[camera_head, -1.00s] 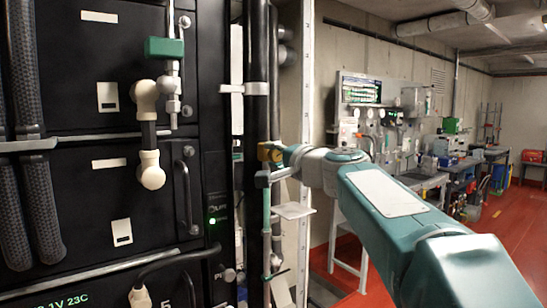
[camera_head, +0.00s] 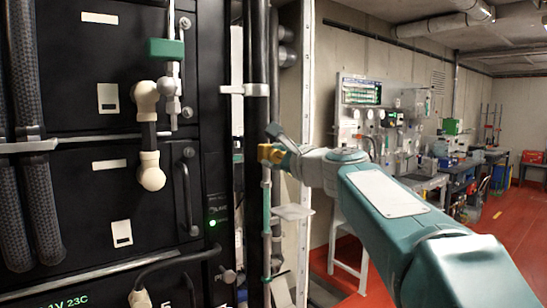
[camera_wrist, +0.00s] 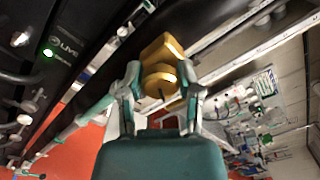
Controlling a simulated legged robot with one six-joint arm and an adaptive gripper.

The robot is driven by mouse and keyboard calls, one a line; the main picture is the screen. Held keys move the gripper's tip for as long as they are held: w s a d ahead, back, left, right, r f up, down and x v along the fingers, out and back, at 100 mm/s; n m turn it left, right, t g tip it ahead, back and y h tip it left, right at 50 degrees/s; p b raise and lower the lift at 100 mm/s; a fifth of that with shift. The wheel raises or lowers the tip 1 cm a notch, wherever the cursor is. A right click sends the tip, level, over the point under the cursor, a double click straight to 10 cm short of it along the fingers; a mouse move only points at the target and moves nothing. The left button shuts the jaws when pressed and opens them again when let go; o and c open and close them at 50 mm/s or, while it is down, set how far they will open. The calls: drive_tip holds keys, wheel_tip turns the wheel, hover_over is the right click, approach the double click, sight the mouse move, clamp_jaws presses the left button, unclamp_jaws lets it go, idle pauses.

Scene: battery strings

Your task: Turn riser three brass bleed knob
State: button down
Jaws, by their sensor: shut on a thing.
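The brass bleed knob (camera_wrist: 160,80) shows in the middle of the wrist view, a round brass disc with a slot in front of a blockier brass body (camera_wrist: 162,50). My gripper (camera_wrist: 162,84) has its two fingers on either side of the knob and is shut on it. In the head view the brass fitting (camera_head: 266,153) sits on a slim vertical riser pipe, partly covered by my gripper (camera_head: 279,149). One finger of my gripper sticks up and left above the fitting there. The riser number cannot be read.
Black battery cabinets (camera_head: 90,190) with cables and handles stand at the left. A black vertical pipe (camera_head: 257,60) and a pale upright post (camera_head: 306,100) stand close to the fitting. A workbench (camera_head: 425,182) is at the back right. Red floor (camera_head: 500,235) is open.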

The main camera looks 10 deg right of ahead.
drive_tip(key=m, duration=0.6)
drive_tip(key=shift+w+d+f, duration=0.1)
drive_tip(key=shift+w+f, duration=0.05)
drive_tip(key=shift+f, duration=0.2)
drive_tip(key=m, duration=0.5)
drive_tip(key=shift+m, duration=0.6)
drive_tip(key=shift+r, duration=0.15)
drive_tip(key=shift+c, duration=1.5)
unclamp_jaws()
drive_tip(key=shift+r, duration=0.1)
drive_tip(key=v, duration=1.2)
